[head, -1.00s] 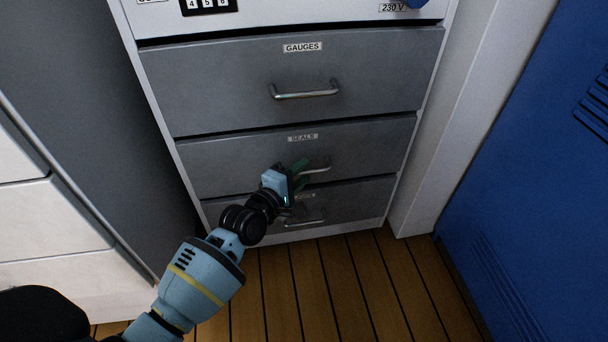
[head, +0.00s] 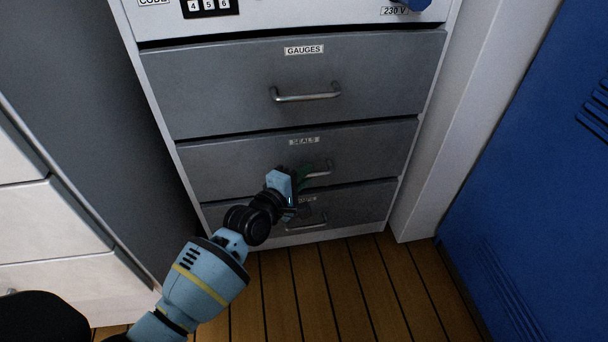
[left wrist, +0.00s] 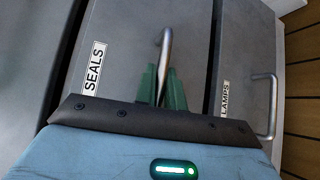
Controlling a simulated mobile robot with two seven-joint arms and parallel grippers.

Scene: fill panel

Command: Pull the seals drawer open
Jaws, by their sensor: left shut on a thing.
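The grey seals drawer (head: 225,163) is the middle one of three in the cabinet, with a SEALS label near its top edge. Its front looks about flush with the drawers above and below. My left gripper (head: 304,178) is at its metal bar handle (head: 321,170), shut on it. In the left wrist view, the green fingertips (left wrist: 161,88) stand on both sides of the handle (left wrist: 165,50), and the SEALS label (left wrist: 94,68) shows to their left. The gripper hides the handle's left end in the head view. My right gripper is not in view.
The gauges drawer (head: 220,85) is above, shut. The lamps drawer (head: 352,208) is below, partly behind my gripper. A blue locker (head: 530,180) stands at right and a pale drawer unit (head: 50,230) at left. Wooden floor (head: 330,285) in front is clear.

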